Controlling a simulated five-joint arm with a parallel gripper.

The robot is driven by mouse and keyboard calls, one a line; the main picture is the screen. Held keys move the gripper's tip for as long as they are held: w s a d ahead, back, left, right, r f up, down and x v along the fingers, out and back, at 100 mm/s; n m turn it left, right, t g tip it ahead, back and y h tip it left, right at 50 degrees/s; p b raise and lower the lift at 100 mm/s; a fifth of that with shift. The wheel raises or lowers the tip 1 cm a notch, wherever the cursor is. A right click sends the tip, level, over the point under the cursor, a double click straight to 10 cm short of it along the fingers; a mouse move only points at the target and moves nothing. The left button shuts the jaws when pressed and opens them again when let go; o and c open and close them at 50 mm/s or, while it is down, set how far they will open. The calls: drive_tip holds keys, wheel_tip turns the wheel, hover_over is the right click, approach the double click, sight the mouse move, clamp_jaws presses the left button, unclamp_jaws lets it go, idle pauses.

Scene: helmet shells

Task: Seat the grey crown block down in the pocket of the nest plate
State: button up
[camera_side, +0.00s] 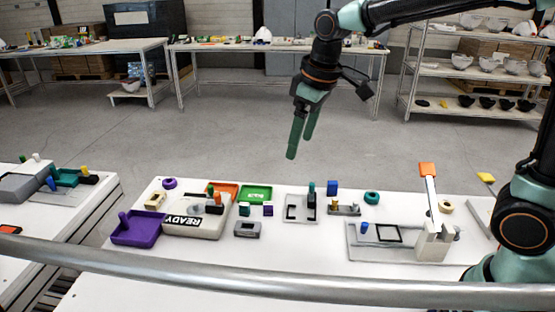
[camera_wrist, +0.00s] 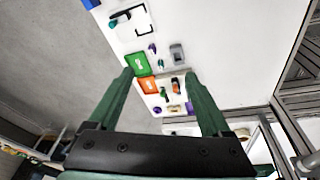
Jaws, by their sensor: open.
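A small grey block (camera_side: 247,229) with a dark recess in its top, likely the crown block, sits on the white table left of centre. It also shows in the wrist view (camera_wrist: 177,54). A light grey plate (camera_side: 355,251) with a black square outline, a blue peg and an orange-handled clamp lies at the right. A smaller plate (camera_side: 290,217) with black bracket marks lies mid-table. I cannot tell for certain which is the nest plate. My gripper (camera_side: 299,148) is open and empty, high above the table's back edge; its fingers (camera_wrist: 159,76) are spread in the wrist view.
A purple tray (camera_side: 137,232), a white READY box (camera_side: 185,228), an orange tray (camera_side: 229,188) and a green tray (camera_side: 256,194) crowd the left. A metal rail (camera_side: 300,286) crosses the front.

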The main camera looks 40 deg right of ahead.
drive_tip(key=w+a+f+n+g, duration=0.1)
drive_tip(key=w+a+f+n, duration=0.1)
drive_tip(key=w+a+f, duration=0.25)
drive_tip(key=n+g, duration=0.2)
hover_over(247, 222)
drive_tip(key=s, duration=0.2)
wheel_tip(247, 222, down, 7)
drive_tip(key=f, duration=1.2)
drive_tip(key=shift+w+a+f, duration=0.3)
drive_tip(key=shift+w+a, duration=0.05)
clamp_jaws()
drive_tip(key=shift+r, duration=0.1)
